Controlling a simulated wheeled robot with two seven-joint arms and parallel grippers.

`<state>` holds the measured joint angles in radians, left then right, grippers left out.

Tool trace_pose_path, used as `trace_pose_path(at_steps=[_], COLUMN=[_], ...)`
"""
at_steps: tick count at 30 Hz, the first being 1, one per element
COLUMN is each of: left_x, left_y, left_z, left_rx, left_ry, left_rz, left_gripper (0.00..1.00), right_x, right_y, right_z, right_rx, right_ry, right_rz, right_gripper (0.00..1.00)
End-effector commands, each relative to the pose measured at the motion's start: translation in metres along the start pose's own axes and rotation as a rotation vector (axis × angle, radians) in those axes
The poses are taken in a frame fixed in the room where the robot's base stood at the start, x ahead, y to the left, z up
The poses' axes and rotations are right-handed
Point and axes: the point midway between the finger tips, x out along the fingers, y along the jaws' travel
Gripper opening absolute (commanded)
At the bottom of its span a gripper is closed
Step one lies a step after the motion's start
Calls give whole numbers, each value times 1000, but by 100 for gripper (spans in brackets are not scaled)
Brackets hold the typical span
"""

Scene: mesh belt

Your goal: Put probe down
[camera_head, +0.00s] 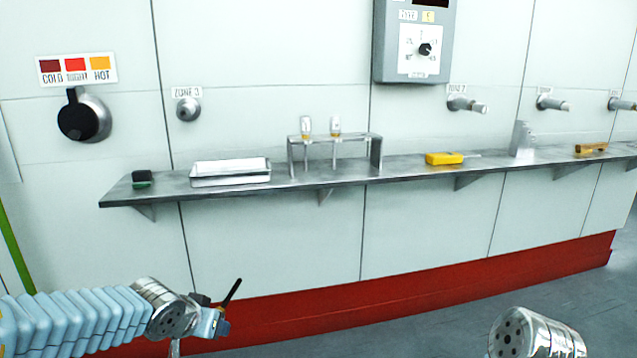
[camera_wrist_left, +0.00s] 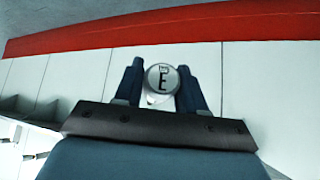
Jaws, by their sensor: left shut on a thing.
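My left gripper (camera_head: 222,318) is low in front of the wall, below the shelf's left part and apart from it. In the left wrist view, its two dark fingers (camera_wrist_left: 158,88) are shut on a round silver-faced thing (camera_wrist_left: 161,78) with dark markings. I cannot tell for sure whether this is the probe; its far side is hidden. A yellow thing with a thin grey tip (camera_head: 444,158) lies on the shelf (camera_head: 410,170), right of the rack. My right gripper is not in view; only a metal part of my right arm shows at the lower right.
The shelf also holds a dark green-edged block (camera_head: 142,179), a white tray (camera_head: 230,173), a metal rack (camera_head: 376,155) with two yellow-marked tubes, an upright grey piece (camera_head: 522,139) and a brown block (camera_head: 590,148). Knobs and a grey control box (camera_head: 414,40) are on the wall above.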

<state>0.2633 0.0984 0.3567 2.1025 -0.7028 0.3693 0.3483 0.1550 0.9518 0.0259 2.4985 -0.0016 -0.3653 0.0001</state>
Motion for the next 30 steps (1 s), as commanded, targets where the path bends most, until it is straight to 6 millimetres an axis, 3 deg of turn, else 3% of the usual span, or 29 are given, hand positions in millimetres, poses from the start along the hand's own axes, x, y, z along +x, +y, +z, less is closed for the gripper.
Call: trace_pose_path(at_steps=[3,6,21,26,30], left_x=[27,35,40,46,54], left_y=[10,14,21,45,84], left_z=[32,44,50,53,56], left_rx=[50,72,94,180,316], left_ry=[-3,2,5,4,3], left_rz=[42,56,77,149,263], left_gripper=[13,13,13,13,13], right_x=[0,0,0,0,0], right_y=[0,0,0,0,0], right_z=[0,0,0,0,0], right_rx=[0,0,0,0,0], right_ry=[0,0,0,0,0], right_rz=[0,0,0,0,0], right_gripper=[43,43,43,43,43])
